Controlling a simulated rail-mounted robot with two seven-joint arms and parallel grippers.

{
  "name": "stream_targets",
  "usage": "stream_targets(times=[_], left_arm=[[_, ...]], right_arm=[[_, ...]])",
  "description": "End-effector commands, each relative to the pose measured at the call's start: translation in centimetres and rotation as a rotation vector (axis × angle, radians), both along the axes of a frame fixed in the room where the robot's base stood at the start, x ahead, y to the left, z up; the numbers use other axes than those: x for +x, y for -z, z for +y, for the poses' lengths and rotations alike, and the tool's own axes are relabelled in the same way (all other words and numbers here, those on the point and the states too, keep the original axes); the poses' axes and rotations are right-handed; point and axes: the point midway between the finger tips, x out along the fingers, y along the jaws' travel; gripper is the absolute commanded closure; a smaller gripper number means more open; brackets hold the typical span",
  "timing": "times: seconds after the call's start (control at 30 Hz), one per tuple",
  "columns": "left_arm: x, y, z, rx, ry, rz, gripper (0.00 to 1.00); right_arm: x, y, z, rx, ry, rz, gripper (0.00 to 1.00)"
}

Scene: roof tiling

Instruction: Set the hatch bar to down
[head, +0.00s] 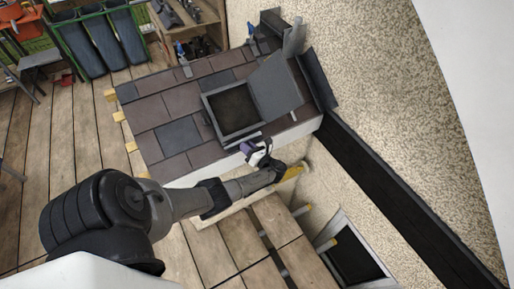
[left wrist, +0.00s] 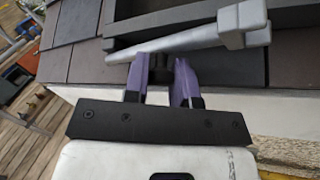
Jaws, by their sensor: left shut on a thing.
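The roof hatch (head: 205,103) is a dark-framed opening in the tiled roof, with its grey lid (head: 275,87) swung up and open on the right. The hatch bar (left wrist: 175,42) is a light grey bar with a blocky end, lying along the near side of the hatch frame in the left wrist view. My left gripper (head: 256,150) reaches the roof's lower edge beside the hatch. In the left wrist view, its purple fingers (left wrist: 160,78) are closed around a dark piece just below the bar, which seems to belong to it. The fingertips and my arm partly hide the contact. My right gripper is not seen.
Brown and grey tiles (head: 178,134) cover the roof around the hatch. A speckled wall (head: 385,110) with a dark beam (head: 375,190) rises at the right. Clamps and tools stand at the roof's top edge. Wooden planks (head: 245,240) lie below the roof edge.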

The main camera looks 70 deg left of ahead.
Motion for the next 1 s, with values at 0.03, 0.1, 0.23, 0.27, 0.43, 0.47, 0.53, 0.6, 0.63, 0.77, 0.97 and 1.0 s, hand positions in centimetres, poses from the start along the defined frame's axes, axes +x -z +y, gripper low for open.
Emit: stream_targets(times=[0.03,0.1,0.23,0.27,0.43,0.47,0.53,0.6,0.63,0.77,0.97,1.0], left_arm=[[-0.26,-0.05,0.30,0.002,-0.006,0.006,1.00],[-0.43,-0.01,0.44,0.002,-0.011,0.009,1.00],[-0.51,0.02,0.49,0.001,-0.014,0.010,1.00],[-0.51,0.02,0.49,0.001,-0.014,0.010,1.00],[-0.50,0.03,0.48,0.002,-0.014,0.010,1.00],[-0.50,0.03,0.48,0.002,-0.014,0.010,0.74],[-0.50,0.03,0.48,0.002,-0.014,0.010,0.68],[-0.49,0.03,0.46,0.001,-0.013,0.009,0.61],[-0.49,0.04,0.45,0.001,-0.013,0.009,0.58],[-0.47,0.06,0.41,0.001,-0.013,0.009,0.50],[-0.42,0.08,0.29,0.000,-0.012,0.009,0.50],[-0.35,0.09,0.14,-0.001,-0.013,0.009,0.50]], right_arm=[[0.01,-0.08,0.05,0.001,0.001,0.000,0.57],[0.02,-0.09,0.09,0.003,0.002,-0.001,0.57],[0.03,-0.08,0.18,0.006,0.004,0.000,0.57],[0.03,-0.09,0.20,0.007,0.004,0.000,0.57],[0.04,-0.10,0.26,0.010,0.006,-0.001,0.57],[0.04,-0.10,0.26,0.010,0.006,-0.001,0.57],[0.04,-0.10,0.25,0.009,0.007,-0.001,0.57],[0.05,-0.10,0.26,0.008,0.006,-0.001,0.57],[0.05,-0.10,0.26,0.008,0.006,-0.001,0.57],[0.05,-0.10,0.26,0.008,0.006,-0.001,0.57],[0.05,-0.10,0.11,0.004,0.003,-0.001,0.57],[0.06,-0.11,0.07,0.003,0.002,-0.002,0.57]])
